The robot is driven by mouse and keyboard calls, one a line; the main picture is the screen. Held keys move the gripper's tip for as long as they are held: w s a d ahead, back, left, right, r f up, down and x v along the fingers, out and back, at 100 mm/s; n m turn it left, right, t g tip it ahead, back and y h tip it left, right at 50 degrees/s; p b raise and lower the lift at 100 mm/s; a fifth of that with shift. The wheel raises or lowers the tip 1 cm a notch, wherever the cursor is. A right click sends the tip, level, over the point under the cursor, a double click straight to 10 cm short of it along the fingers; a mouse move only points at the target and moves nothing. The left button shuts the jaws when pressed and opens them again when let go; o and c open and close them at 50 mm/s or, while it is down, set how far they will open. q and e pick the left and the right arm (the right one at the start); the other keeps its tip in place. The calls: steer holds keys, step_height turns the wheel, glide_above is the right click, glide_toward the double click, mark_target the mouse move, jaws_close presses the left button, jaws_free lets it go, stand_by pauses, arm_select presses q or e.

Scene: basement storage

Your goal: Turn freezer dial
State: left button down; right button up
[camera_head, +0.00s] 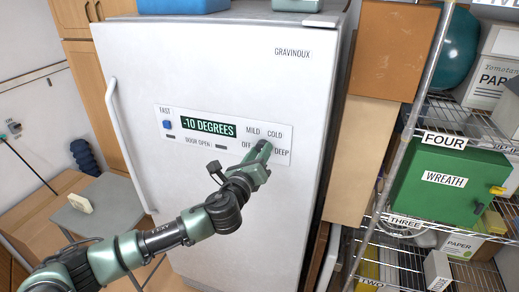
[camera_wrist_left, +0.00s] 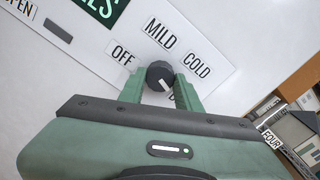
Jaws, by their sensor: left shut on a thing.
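The white freezer (camera_head: 220,60) stands upright with its door closed. Its control panel (camera_head: 180,143) has a display (camera_head: 208,127) reading "-10 DEGREES". The dark round freezer dial (camera_wrist_left: 159,73) shows in the left wrist view among the labels OFF, MILD and COLD; the DEEP label is mostly covered there. A pale mark shows on the dial's face, but its exact setting is hard to tell. My left gripper (camera_head: 262,150) is at the panel, and in the left wrist view its two green fingers (camera_wrist_left: 160,94) are shut on the dial from both sides. My right gripper is not in view.
The freezer handle (camera_head: 128,140) is left of the panel. A wire shelf rack (camera_head: 405,150) with a green WREATH box (camera_head: 440,200) stands to the right, beside stacked brown boxes (camera_head: 390,45). A grey stool (camera_head: 98,205) is at the lower left.

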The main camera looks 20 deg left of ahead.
arm_select(q)
steer(key=shift+f, duration=0.2)
stand_by(0.3)
steer(key=c, duration=1)
jaws_free()
steer(key=shift+c, duration=0.2)
steer(key=shift+o, duration=0.2)
steer(key=shift+r, duration=0.1)
steer(key=s+b, duration=0.2)
steer(key=s, duration=0.5)
steer(key=shift+s+b, duration=0.35)
steer(key=shift+s, duration=0.05)
steer(key=shift+a, duration=0.1)
